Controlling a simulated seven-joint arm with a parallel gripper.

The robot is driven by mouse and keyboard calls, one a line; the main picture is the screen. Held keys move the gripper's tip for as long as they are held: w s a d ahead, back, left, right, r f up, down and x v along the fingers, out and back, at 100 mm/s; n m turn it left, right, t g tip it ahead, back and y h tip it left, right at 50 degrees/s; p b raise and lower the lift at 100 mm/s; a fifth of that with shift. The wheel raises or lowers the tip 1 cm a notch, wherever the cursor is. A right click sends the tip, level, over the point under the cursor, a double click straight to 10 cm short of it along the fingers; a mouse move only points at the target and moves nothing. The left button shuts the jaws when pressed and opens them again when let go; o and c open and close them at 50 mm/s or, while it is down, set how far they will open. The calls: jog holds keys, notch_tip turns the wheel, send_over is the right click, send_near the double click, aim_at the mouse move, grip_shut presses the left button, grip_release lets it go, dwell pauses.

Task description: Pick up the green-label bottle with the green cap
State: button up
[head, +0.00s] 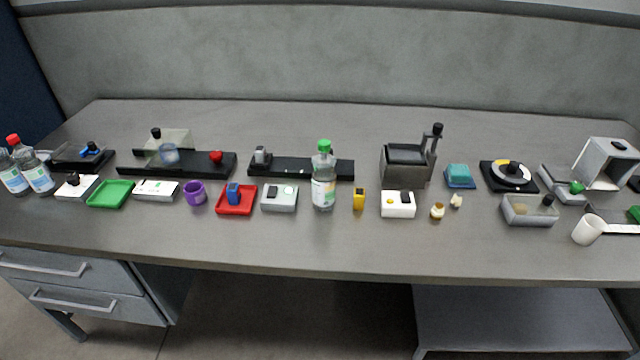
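The bottle with the green cap (323,176) stands upright on the table, slightly right of the middle in the head view. It is clear, with a pale label that shows some green. A long black base lies behind it. My gripper is not in view.
A grey box with a lever (405,165) stands to the bottle's right. A yellow block (359,199) and a grey device (279,198) flank the bottle closely. A red-capped bottle (32,168) stands at the far left. The table's back strip (300,120) is clear.

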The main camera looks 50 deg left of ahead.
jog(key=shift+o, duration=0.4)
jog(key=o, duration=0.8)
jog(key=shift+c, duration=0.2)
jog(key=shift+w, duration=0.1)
